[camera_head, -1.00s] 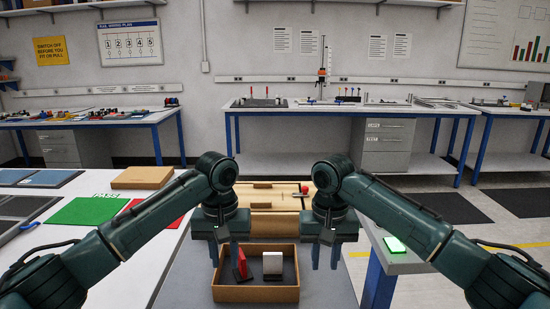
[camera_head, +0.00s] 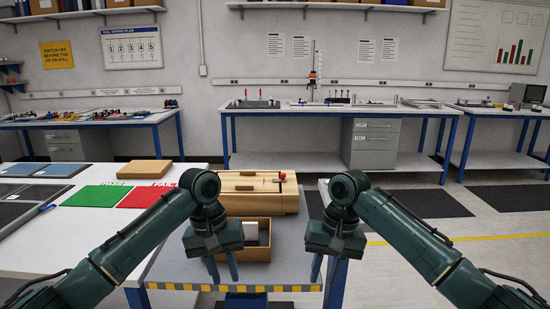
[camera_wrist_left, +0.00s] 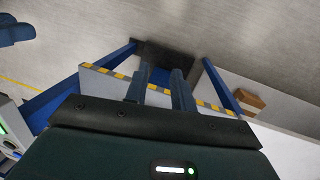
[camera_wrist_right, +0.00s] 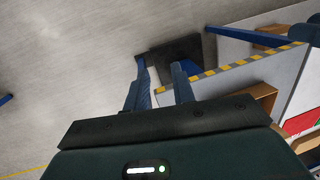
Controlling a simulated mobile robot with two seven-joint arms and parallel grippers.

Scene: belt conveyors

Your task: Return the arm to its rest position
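My left gripper (camera_head: 222,270) hangs fingers down over the front part of the grey table, in front of the open wooden box. Its two blue fingers are apart with nothing between them, and they also show in the left wrist view (camera_wrist_left: 160,88). My right gripper (camera_head: 327,268) hangs at the table's right edge. Its fingers stand apart and empty in the right wrist view (camera_wrist_right: 160,85). Both arms are bent alike, with the forearms coming in from the two sides.
The open wooden box (camera_head: 262,224) holds a white block (camera_head: 250,231); my left gripper hides part of it. A wooden case (camera_head: 262,202) lies behind. Green (camera_head: 97,196) and red (camera_head: 143,197) mats lie on the white table. The table edge has yellow-black stripes (camera_head: 250,288).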

